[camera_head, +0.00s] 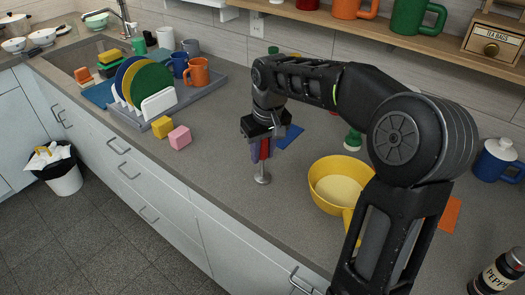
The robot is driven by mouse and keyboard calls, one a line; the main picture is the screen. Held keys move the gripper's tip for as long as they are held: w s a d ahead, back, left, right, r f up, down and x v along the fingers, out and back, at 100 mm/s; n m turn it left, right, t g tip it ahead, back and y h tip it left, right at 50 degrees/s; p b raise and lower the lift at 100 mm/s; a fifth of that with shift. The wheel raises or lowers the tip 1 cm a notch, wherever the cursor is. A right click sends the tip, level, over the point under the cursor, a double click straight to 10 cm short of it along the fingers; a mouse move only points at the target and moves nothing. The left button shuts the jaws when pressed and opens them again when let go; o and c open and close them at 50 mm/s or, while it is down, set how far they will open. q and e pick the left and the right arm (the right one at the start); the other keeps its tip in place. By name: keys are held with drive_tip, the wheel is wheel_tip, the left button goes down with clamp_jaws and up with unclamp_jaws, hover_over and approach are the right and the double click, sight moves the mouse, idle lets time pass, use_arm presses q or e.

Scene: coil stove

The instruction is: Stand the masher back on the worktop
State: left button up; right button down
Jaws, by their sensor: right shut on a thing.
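The masher, with a red handle (265,149) and a round metal foot (263,179), stands about upright on the grey worktop (215,190) near its front edge. My right gripper (261,152) points down from above and is shut on the masher's handle, its fingers hiding part of it. The foot appears to touch the worktop or is very close to it. My left gripper is not in view.
A yellow pan (340,182) stands right of the masher, beside my right arm. Yellow (163,127) and pink (180,137) blocks lie to the left, near a dish rack with plates (152,80). The worktop between blocks and masher is clear.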

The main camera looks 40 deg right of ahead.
drive_tip(key=shift+f, duration=0.15)
drive_tip(key=c, duration=1.1)
unclamp_jaws()
wheel_tip(320, 180, up, 12)
drive_tip(key=s, duration=0.1)
drive_tip(key=shift+s, duration=0.4)
drive_tip(key=shift+a, duration=0.1)
